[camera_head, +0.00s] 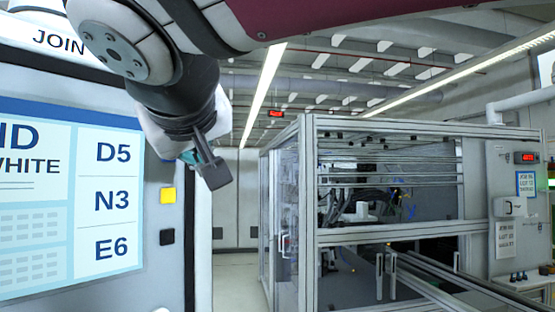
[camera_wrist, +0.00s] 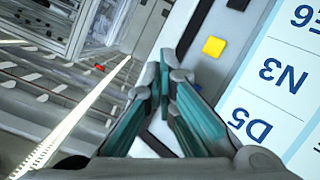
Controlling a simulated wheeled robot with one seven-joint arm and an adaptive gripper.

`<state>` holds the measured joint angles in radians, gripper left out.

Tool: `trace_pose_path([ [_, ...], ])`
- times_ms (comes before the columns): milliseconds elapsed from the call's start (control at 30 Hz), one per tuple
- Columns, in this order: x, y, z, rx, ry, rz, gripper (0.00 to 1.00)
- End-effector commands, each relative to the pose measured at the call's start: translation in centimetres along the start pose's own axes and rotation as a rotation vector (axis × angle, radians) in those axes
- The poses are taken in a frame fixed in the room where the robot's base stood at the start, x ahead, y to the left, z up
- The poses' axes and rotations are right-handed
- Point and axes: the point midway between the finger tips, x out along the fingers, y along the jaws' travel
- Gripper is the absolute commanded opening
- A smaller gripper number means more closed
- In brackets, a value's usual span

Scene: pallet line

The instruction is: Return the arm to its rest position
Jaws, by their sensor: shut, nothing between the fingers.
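My gripper shows in the wrist view (camera_wrist: 165,75), its teal-padded fingers brought together with nothing between them. In the head view my arm comes down from the top, and the gripper (camera_head: 190,157) is partly hidden behind the wrist parts. It hangs in front of the right edge of a grey cabinet (camera_head: 175,262). A white and blue panel (camera_head: 65,205) marked D5, N3 and E6 is on that cabinet to the left, and it also shows in the wrist view (camera_wrist: 285,85).
A yellow square (camera_head: 168,195) and a black square (camera_head: 167,237) are on the cabinet edge. A framed machine cell (camera_head: 310,190) with clear panels stands to the right, with rails (camera_head: 425,285) leading out. Open floor (camera_head: 238,270) lies between cabinet and cell.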

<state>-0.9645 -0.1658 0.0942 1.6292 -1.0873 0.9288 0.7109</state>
Motion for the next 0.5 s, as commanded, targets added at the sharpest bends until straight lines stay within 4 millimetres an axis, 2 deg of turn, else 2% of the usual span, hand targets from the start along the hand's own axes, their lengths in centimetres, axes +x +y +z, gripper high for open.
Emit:
trace_pose_path([
  [167, 0.0, 0.0, 0.0, 0.000, 0.000, 0.000, 0.00],
  [267, 0.2, 0.6, 0.7, 0.002, -0.016, 0.005, 0.00],
  [367, 0.8, 2.4, 3.4, 0.007, -0.076, 0.019, 0.00],
  [467, 1.4, 5.3, 8.5, 0.023, -0.182, 0.037, 0.00],
  [500, 1.5, 6.5, 10.9, 0.035, -0.233, 0.042, 0.00],
])
